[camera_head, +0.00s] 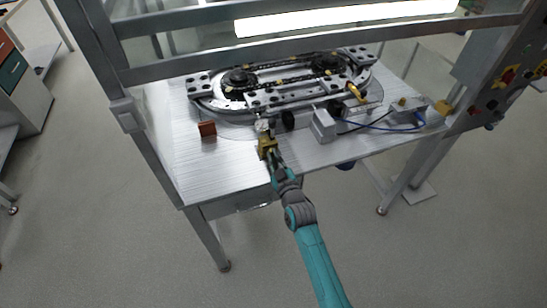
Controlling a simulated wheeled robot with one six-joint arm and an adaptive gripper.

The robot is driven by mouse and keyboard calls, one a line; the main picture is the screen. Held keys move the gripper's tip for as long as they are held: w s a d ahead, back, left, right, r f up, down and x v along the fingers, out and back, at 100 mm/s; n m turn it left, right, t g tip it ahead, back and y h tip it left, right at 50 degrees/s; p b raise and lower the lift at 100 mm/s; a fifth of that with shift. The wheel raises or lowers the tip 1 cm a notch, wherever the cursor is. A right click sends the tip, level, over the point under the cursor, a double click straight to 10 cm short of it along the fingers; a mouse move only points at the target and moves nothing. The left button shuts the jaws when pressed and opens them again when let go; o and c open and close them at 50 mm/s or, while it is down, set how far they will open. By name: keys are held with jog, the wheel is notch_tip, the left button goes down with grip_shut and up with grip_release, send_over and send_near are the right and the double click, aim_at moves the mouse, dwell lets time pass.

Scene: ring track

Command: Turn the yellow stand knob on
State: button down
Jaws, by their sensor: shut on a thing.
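The yellow stand knob (266,141) is a small yellow piece at the front edge of the ring track, just below a small round silvery part (262,125). My gripper (269,153) reaches up from the front edge of the table and is shut on the yellow knob. The fingers hide part of the knob, and its turn angle is too small to tell. The oval ring track (222,107) lies behind it on the metal table, with dark wheels and a chain on top.
A red-brown block (207,129) stands on the table (190,165) left of my gripper. A grey box (323,126) and a blue cable (403,129) are to the right. Frame bars (170,72) cross above the track. The table's front left is clear.

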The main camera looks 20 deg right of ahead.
jog(key=m, duration=0.6)
jog(key=shift+d, duration=0.15)
jog(key=m, duration=0.6)
jog(key=shift+d+f+m, duration=0.1)
jog(key=shift+d+m, duration=0.05)
jog(key=shift+m, duration=0.25)
jog(key=c, duration=1.3)
grip_release()
jog(key=shift+o, duration=0.2)
jog(key=shift+s, duration=0.1)
jog(key=s, duration=1.2)
